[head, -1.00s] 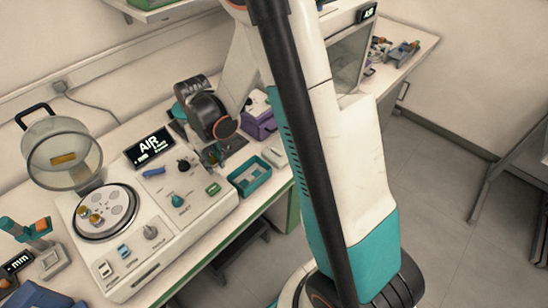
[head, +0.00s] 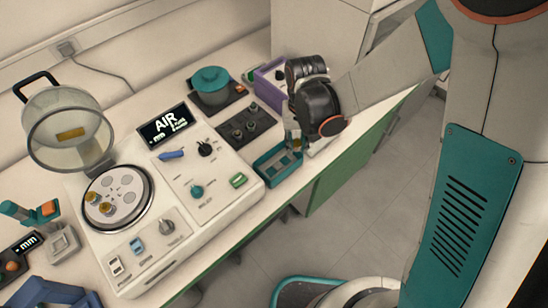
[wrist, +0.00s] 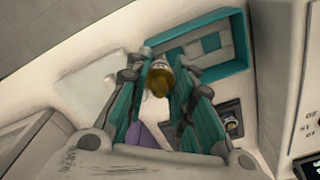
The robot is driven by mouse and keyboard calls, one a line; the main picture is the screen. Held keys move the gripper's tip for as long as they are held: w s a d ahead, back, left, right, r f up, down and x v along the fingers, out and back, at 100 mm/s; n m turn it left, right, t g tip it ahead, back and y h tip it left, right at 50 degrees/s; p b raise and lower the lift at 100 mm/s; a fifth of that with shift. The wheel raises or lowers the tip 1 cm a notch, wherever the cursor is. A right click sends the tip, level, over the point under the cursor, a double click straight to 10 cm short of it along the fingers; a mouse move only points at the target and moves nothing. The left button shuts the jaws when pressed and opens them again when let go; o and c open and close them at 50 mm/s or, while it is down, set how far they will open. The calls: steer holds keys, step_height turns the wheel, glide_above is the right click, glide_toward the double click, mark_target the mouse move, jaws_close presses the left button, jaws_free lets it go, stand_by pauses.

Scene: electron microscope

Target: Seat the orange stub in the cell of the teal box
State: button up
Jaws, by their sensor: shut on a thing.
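My gripper (head: 293,141) is shut on a small gold-brown stub (wrist: 158,82), which shows between the fingers in the wrist view with a pale upper end. Its color reads more gold than orange here. The teal box (head: 266,176) is on the bench by the front edge, and my gripper is over its far right end in the head view. In the wrist view the teal box (wrist: 246,42) lies beyond the fingertips, its grey inside divided into cells. The stub appears apart from the box and near its wall; the exact height is unclear.
A white console (head: 182,250) with a round stage holding gold stubs (head: 98,203) is left of the box. A dark block with knobs (head: 246,123), a teal-lidded pot (head: 210,86) and a purple box (head: 267,91) stand behind. Floor lies beyond the bench's front edge.

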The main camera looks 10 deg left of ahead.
steer(key=n+b, duration=0.1)
glide_above(271, 172)
step_height(271, 172, down, 2)
steer(key=shift+f, duration=0.1)
steer(key=shift+f+b, duration=1.2)
steer(key=shift+f, duration=0.6)
steer(key=shift+f+b, duration=0.6)
steer(key=shift+s+f+b, duration=0.1)
steer(key=shift+f+b, duration=0.25)
steer(key=shift+b, duration=0.2)
steer(key=o, duration=1)
steer(key=shift+o, duration=0.2)
step_height(271, 172, up, 8)
steer(key=shift+f, duration=0.25)
